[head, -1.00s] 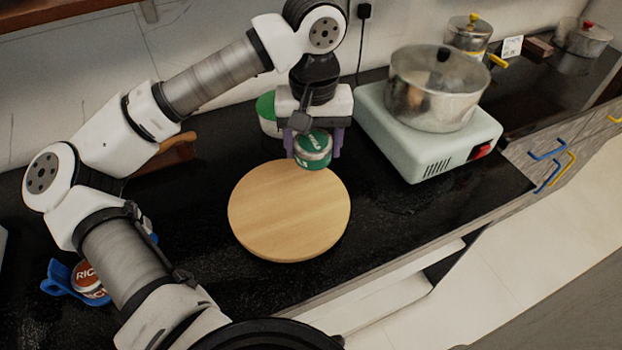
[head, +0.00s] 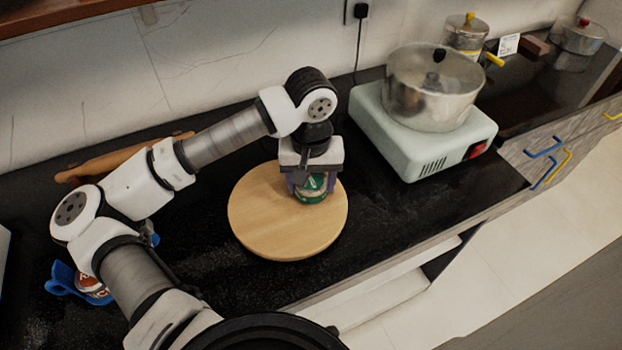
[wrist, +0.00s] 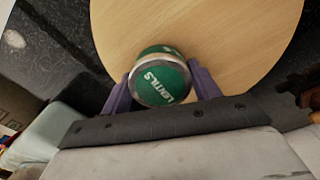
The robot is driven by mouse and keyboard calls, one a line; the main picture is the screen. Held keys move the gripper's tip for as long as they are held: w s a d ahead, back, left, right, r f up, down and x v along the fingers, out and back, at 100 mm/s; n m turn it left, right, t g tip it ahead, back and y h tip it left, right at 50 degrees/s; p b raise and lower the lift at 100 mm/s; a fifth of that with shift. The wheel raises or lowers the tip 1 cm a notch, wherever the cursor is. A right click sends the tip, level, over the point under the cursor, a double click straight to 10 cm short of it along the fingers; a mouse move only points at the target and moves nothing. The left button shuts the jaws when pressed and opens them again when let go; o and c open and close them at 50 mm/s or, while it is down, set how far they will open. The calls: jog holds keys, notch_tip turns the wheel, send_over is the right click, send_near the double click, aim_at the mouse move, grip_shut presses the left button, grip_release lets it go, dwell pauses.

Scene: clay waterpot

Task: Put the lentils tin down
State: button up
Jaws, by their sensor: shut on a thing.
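The lentils tin (head: 311,195) is a small green can with a silver rim. My gripper (head: 309,186) is shut on it, a purple finger on each side. In the wrist view the tin (wrist: 161,80) sits between the fingers with its green LENTILS lid facing the camera. The tin is over the upper right part of a round wooden board (head: 268,222), which also shows in the wrist view (wrist: 245,35). I cannot tell whether its base touches the board.
A pale green hot plate (head: 415,148) with a steel pot (head: 432,95) stands to the right. A red-brown tin (head: 90,284) in a blue holder (head: 61,279) is at the lower left, partly behind my arm. A wooden rolling pin (head: 100,167) lies at the back left.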

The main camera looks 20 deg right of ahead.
aim_at(311, 180)
jog(key=shift+f, duration=0.15)
jog(key=o, duration=1.2)
jog(key=shift+c, duration=0.2)
notch_tip(311, 180, up, 12)
jog(key=b, duration=0.1)
jog(key=shift+r, duration=0.2)
